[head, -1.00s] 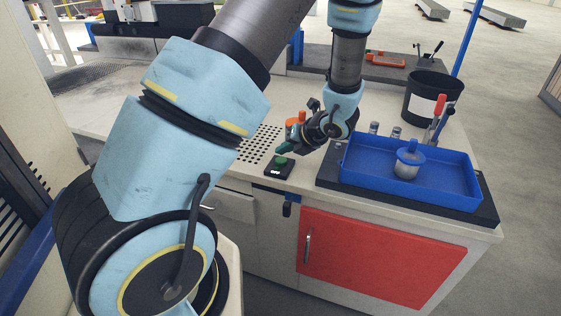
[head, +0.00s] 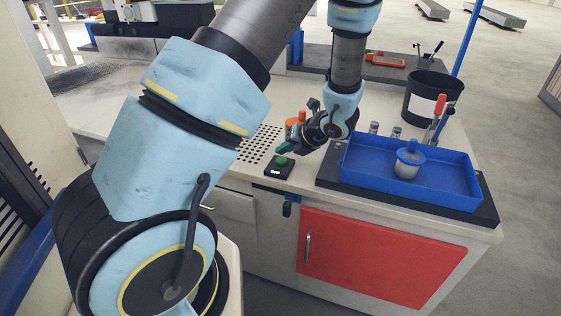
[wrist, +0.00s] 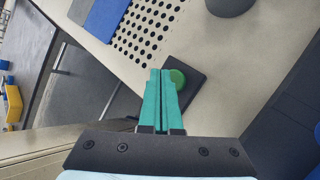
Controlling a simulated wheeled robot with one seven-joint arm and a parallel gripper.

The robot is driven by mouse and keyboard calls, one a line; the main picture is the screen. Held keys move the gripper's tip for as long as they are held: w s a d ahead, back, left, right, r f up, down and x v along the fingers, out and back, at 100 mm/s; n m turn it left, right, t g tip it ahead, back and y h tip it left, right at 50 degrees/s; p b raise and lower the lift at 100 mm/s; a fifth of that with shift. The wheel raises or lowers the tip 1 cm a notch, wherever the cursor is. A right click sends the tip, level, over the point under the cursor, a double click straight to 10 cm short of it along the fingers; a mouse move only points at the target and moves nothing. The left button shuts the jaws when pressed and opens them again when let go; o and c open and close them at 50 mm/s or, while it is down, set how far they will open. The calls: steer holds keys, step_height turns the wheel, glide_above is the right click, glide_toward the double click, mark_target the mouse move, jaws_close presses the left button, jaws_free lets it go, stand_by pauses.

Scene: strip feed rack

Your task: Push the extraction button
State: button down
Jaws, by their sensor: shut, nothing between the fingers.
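The extraction button is a round green cap (head: 281,160) on a small black box (head: 279,170) near the bench's front edge. A small white mark shows on the box's front label, too small to read surely. My gripper (head: 280,149) has teal fingers and is shut and empty, with its tips just above the cap. In the wrist view the shut fingers (wrist: 161,72) overlap the left edge of the green cap (wrist: 177,79). I cannot tell whether they touch it.
A perforated area of bench (head: 258,147) lies left of the box. To the right, a blue tray (head: 440,201) holds a blue-lidded jar (head: 408,160). A black bin (head: 433,97) stands behind it. A red cabinet door (head: 380,260) is below the bench.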

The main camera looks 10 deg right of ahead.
mark_target(283, 162)
steer(key=shift+f, duration=0.45)
steer(key=shift+f+b, duration=0.5)
steer(key=shift+b, duration=0.05)
stand_by(0.5)
steer(key=shift+r, duration=0.15)
steer(key=shift+r+p, duration=0.85)
steer(key=shift+p, duration=0.05)
step_height(283, 162, up, 6)
steer(key=p, duration=0.5)
steer(key=shift+p, duration=0.3)
